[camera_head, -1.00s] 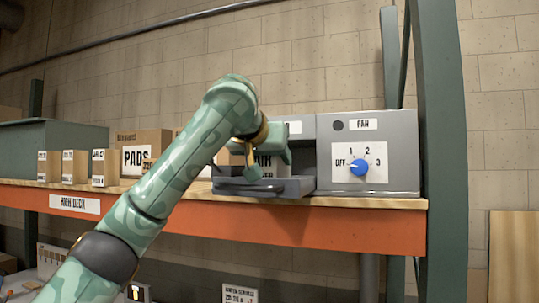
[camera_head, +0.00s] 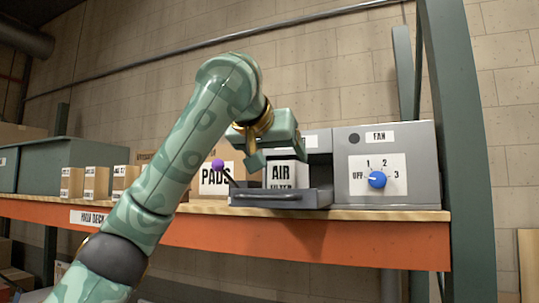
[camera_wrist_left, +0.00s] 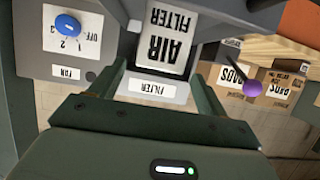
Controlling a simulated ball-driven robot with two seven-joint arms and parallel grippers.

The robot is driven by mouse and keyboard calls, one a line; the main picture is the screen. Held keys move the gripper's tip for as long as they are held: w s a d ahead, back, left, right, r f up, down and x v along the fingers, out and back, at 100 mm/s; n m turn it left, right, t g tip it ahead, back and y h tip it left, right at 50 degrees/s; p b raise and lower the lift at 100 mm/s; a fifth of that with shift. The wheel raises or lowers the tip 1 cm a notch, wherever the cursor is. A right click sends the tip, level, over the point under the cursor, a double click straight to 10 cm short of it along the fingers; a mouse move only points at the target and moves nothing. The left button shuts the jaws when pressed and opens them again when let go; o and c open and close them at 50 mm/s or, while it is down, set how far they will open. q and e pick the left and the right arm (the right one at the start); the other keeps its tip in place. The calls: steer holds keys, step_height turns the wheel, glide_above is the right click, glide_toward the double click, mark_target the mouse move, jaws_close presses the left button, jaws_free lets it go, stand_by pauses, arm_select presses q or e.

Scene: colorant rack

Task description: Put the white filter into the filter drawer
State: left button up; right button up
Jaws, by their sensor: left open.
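The white filter (camera_head: 281,174), labelled AIR FILTER, stands in the pulled-out dark grey filter drawer (camera_head: 280,198). The drawer's front wall hides the filter's lower edge in the head view. The filter also shows upside down in the left wrist view (camera_wrist_left: 165,38), between the drawer's side walls. My left gripper (camera_head: 278,158) is open above the filter. Its two fingers (camera_wrist_left: 150,115) are spread wide in the left wrist view, with nothing held between them. My right gripper is not in view.
A purple ball (camera_head: 217,164) on a dark rod sticks out left of the drawer. A grey fan box (camera_head: 391,150) with a blue knob stands on the right. Cardboard boxes, including PADS (camera_head: 213,180), stand left. The green post (camera_head: 455,130) bounds the shelf's right end.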

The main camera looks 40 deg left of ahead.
arm_select(q)
steer(key=b+v, duration=0.1)
steer(key=v, duration=0.4)
steer(key=shift+s+d+r+b, duration=0.1)
steer(key=shift+s+b, duration=0.1)
steer(key=shift+b, duration=0.1)
stand_by(0.5)
